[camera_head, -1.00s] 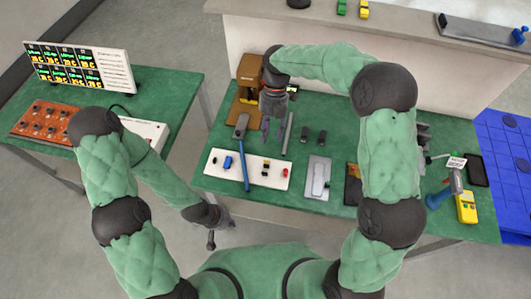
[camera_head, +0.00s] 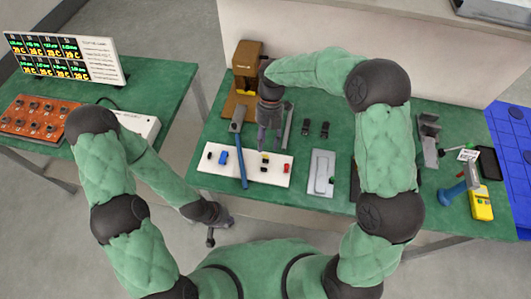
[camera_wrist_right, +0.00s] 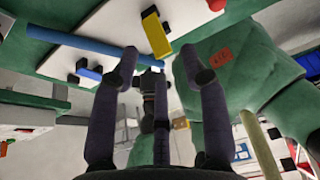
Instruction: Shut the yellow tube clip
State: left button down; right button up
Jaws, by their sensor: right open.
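The yellow tube clip (camera_head: 264,156) is small and sits on a white board, close by a black piece. It shows larger in the right wrist view (camera_wrist_right: 156,35), at the top middle. Whether its jaw is shut is too small to tell. My right gripper (camera_head: 268,142) points down just behind and above the clip, partly overlapping it in the head view. In the wrist view its fingers (camera_wrist_right: 160,72) are spread and empty, with the clip beyond the tips. My left gripper (camera_head: 219,226) hangs in front of the table, apart from everything, with its fingers spread.
The white board (camera_head: 204,167) also bears a blue clip (camera_head: 223,157), black pieces and a red clip (camera_head: 287,168). A blue-handled tool (camera_head: 242,170) lies across it. A brown stand (camera_head: 244,75) is behind. A grey tray (camera_head: 321,173) lies right of the board.

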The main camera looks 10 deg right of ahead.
aim_at(266, 156)
jog(key=shift+b+x, duration=0.45)
jog(key=shift+x, duration=2)
grip_shut()
